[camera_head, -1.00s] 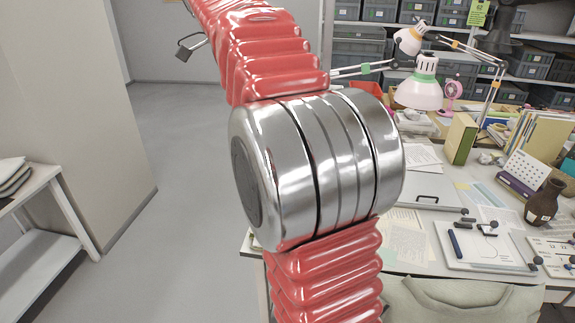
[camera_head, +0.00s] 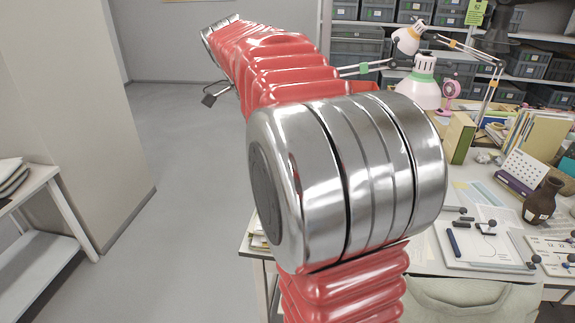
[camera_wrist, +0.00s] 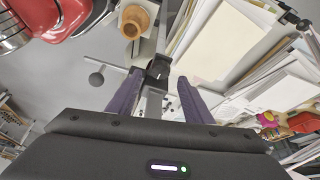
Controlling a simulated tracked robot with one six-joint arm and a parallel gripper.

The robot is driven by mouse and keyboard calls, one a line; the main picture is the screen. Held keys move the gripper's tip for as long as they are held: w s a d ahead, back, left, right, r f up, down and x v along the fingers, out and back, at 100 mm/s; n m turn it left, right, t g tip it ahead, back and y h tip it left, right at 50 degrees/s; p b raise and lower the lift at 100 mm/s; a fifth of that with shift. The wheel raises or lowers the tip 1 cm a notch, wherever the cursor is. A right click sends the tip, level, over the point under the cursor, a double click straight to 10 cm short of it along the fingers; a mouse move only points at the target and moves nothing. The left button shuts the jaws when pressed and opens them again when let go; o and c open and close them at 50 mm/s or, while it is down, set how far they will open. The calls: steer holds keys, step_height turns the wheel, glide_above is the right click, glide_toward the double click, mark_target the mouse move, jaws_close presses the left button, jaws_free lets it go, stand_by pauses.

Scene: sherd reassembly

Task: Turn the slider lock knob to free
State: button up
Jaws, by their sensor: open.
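In the wrist view my gripper (camera_wrist: 160,76) is open, its two dark purple fingers apart. A small black part (camera_wrist: 158,67) on a grey metal rail shows between the fingertips. I cannot tell whether it is the slider lock knob, how it is turned, or whether the fingers touch it. A dark round knob on a thin rod (camera_wrist: 97,79) shows just left of the left finger. In the head view my arm fills the middle, and I cannot make out the fingers or a lock knob there.
An orange-brown pot (camera_wrist: 137,20) stands just beyond the fingertips. Papers and folders (camera_wrist: 225,42) lie to the right. In the head view the cluttered desk holds a white board with black knobs (camera_head: 490,246), a brown jug (camera_head: 542,202) and lamps (camera_head: 420,85). Floor at left is clear.

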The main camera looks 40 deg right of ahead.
steer(key=shift+x, duration=2.1)
